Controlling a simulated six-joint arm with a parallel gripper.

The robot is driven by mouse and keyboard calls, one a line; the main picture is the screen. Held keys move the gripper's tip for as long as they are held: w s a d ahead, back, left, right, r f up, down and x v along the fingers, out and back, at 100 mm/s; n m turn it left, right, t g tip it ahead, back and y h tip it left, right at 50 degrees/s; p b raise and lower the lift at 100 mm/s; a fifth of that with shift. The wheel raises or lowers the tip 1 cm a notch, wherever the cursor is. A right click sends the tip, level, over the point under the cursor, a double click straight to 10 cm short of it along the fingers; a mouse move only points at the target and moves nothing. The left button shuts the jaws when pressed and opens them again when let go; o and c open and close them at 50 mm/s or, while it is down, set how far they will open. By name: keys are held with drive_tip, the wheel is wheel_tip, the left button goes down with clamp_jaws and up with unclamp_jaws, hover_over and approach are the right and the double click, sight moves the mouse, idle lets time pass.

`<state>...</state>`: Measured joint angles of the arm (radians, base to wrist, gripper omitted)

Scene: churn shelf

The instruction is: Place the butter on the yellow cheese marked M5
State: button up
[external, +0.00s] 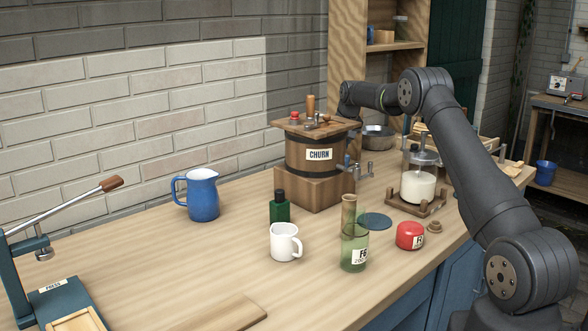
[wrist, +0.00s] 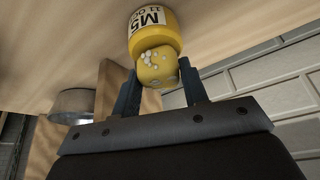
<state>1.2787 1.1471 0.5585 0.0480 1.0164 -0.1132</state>
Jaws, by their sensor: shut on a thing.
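The yellow cheese marked M5 (wrist: 152,22) is at the top of the wrist view, with its white label showing. The butter (wrist: 157,68), a pale yellow lump with white droplets, is between the two fingers of my gripper (wrist: 161,80). My gripper is shut on it. The butter overlaps the edge of the cheese in the wrist view; I cannot tell whether they touch. In the external view my gripper, the butter and the cheese are hidden behind the churn (external: 309,155).
The churn stands beside my wrist. A metal bowl (external: 378,138) is behind it and also shows in the wrist view (wrist: 72,104). A glass jar (external: 418,187), red cheese F (external: 410,236), green glass (external: 354,250), white mug (external: 284,243) and blue jug (external: 202,198) stand nearer. The brick wall is close behind.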

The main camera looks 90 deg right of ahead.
drive_tip(key=shift+f, duration=0.2)
drive_tip(key=o, duration=1)
drive_tip(key=shift+c, duration=0.2)
drive_tip(key=shift+r, duration=0.1)
drive_tip(key=v, duration=1.2)
